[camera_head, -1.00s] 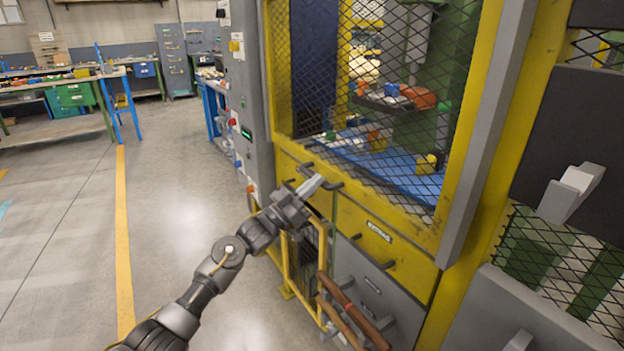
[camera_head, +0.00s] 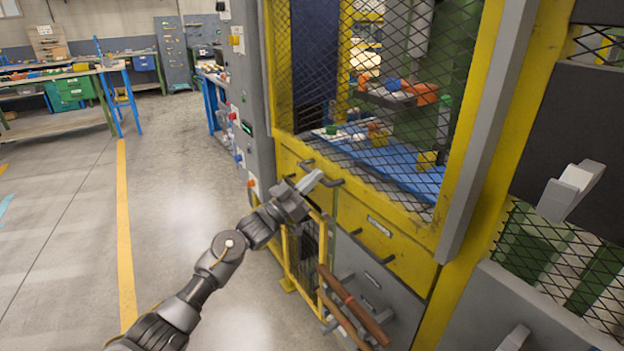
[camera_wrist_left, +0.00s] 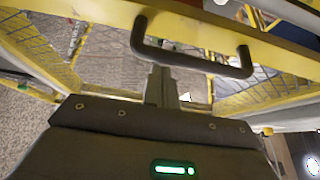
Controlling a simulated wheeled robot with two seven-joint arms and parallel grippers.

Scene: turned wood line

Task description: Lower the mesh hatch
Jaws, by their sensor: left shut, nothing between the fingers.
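The mesh hatch (camera_head: 405,125) is a large black-mesh panel in a yellow frame on the machine front. It covers the opening down to its lower edge, above the yellow panel (camera_head: 385,235). A dark U-shaped handle (camera_head: 333,182) sits by this lower edge, partly hidden behind my gripper. My left gripper (camera_head: 312,180) is shut and empty in front of the handle. In the left wrist view the handle (camera_wrist_left: 190,60) spans above the shut fingers (camera_wrist_left: 160,85), which point at it; I cannot tell whether they touch. My right gripper is not in view.
A grey control cabinet (camera_head: 250,100) stands left of the hatch. Coloured parts lie behind the mesh. The floor to the left is clear up to the workbench (camera_head: 70,75).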

